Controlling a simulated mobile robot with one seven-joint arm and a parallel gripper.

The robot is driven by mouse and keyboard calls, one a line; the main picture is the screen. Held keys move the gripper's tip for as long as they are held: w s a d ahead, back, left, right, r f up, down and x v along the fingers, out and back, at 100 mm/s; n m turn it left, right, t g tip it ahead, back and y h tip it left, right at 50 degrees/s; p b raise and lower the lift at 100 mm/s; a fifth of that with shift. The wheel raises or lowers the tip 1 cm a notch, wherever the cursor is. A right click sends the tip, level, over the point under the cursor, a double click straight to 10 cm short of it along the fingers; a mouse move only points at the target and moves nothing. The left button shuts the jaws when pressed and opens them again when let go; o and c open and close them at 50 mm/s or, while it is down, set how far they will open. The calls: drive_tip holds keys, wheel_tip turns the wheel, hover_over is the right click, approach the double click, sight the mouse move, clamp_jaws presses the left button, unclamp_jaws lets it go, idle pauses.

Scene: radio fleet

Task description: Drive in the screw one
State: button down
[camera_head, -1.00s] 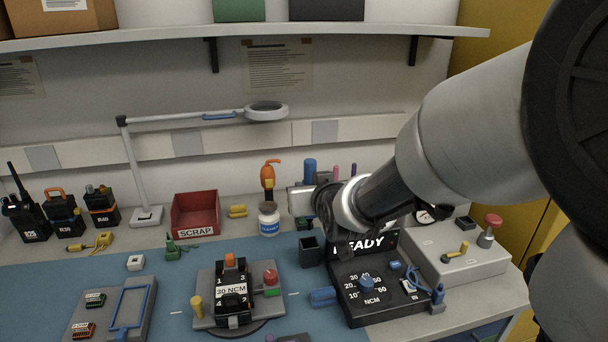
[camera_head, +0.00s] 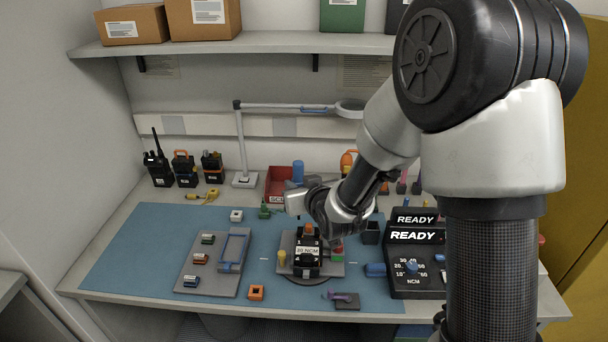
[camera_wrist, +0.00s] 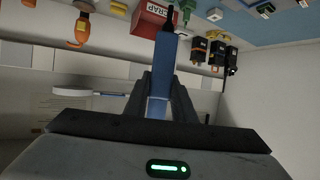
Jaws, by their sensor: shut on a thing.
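My gripper (camera_head: 296,197) is shut on a blue driver (camera_head: 298,171), held upright above the bench behind the radio fixture. In the wrist view the blue driver (camera_wrist: 163,75) sits between both fingers (camera_wrist: 162,98), with a dark tip at its far end. The driver's tip is apart from the radio as far as I can see. Screw one is too small to make out. The black driver station (camera_head: 415,257) reads READY and has a blue dial.
A red scrap bin (camera_head: 275,187) stands behind my gripper. A lamp (camera_head: 240,150) stands to its left. A grey tray (camera_head: 215,262) with small connectors lies left of the fixture.

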drive_tip(key=shift+d+f+b, duration=0.1)
drive_tip(key=shift+f+b, duration=1)
drive_tip(key=shift+f, duration=1.2)
drive_tip(key=shift+f+b, duration=0.4)
drive_tip(key=shift+b, duration=0.35)
drive_tip(key=shift+b, duration=1)
drive_tip(key=shift+f+b, duration=0.6)
drive_tip(key=shift+b, duration=0.15)
idle(0.4)
drive_tip(key=shift+b, duration=0.6)
idle(0.8)
drive_tip(key=shift+f+b, duration=0.15)
drive_tip(key=shift+b, duration=0.6)
idle(0.7)
